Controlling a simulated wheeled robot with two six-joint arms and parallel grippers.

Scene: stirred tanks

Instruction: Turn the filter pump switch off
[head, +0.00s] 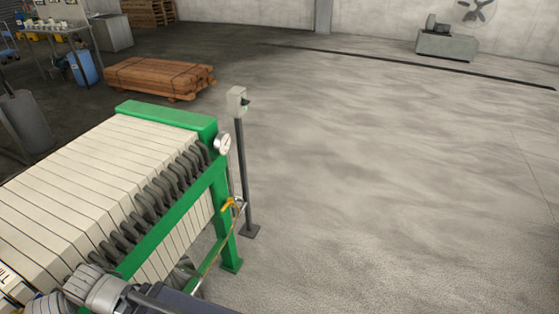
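A small light grey switch box (236,101) stands on top of a thin dark post, just beyond the right end of the green-framed filter press (166,115). A dark switch part sticks out from the right side of the box, with a small greenish spot under it. The switch's exact position is too small to tell. Grey and dark parts that look like my own arm show at the bottom left, in front of the press. No gripper fingers can be made out, and nothing of mine is near the box.
A round gauge (222,144) and a yellow-handled valve (230,204) on a pipe sit at the press's end, close to the post (244,180). A lumber stack (160,77) lies behind. The concrete floor (390,190) to the right is wide and clear.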

